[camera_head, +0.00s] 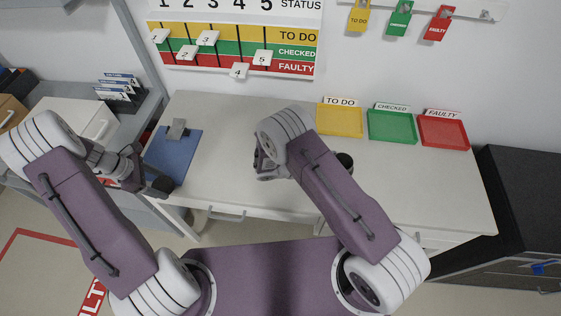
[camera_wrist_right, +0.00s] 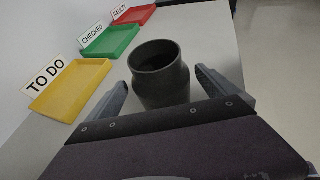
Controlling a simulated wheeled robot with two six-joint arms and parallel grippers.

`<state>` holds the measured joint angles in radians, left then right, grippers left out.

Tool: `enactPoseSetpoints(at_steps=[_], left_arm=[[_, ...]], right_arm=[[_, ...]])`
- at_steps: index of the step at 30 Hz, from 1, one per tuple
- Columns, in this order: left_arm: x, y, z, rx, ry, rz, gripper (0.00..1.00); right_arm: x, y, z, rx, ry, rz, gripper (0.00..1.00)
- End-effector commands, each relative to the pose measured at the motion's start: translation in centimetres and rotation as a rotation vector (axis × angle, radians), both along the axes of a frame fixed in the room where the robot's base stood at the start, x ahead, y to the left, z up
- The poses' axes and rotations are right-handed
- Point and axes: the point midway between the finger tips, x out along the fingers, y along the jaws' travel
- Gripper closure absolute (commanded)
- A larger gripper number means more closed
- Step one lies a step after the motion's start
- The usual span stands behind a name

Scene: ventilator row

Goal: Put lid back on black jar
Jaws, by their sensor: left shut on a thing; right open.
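The black jar (camera_wrist_right: 160,85) stands upright on the table with its mouth open and no lid on it. In the head view it (camera_head: 345,160) is mostly hidden behind my right forearm. My right gripper (camera_head: 266,168) is open, and in the right wrist view its fingers show on either side of the jar. I cannot tell if they touch it. My left gripper (camera_head: 147,183) is shut on a small dark thing, seemingly the lid (camera_head: 161,187), near the blue clipboard at the table's left end.
The blue clipboard (camera_head: 172,158) lies at the table's left end. Yellow (camera_head: 340,121), green (camera_head: 392,127) and red (camera_head: 443,133) trays stand along the back right. The table (camera_head: 225,125) is bare between the clipboard and my right gripper. A dark cabinet (camera_head: 520,185) stands at right.

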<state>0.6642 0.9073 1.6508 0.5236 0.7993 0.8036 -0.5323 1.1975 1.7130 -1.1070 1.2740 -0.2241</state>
Motion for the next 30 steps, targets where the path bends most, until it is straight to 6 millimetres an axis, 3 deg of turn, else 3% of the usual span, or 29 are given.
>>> enactPoseSetpoints(at_steps=[6,16,27,30], left_arm=[[0.0,0.0,0.2,0.0,0.0,0.0,0.72],[0.0,0.0,1.4,0.0,0.0,0.0,0.72],[0.0,0.0,1.4,0.0,0.0,0.0,0.72],[0.0,0.0,1.4,0.0,0.0,0.0,0.72]], right_arm=[[0.0,-0.3,0.0,0.0,0.0,-0.001,0.02],[0.5,-4.5,-1.7,0.0,0.001,-0.002,0.02],[0.6,-4.8,-1.9,0.0,0.0,0.001,0.02],[0.6,-4.7,-1.9,0.0,0.0,0.001,0.27]])
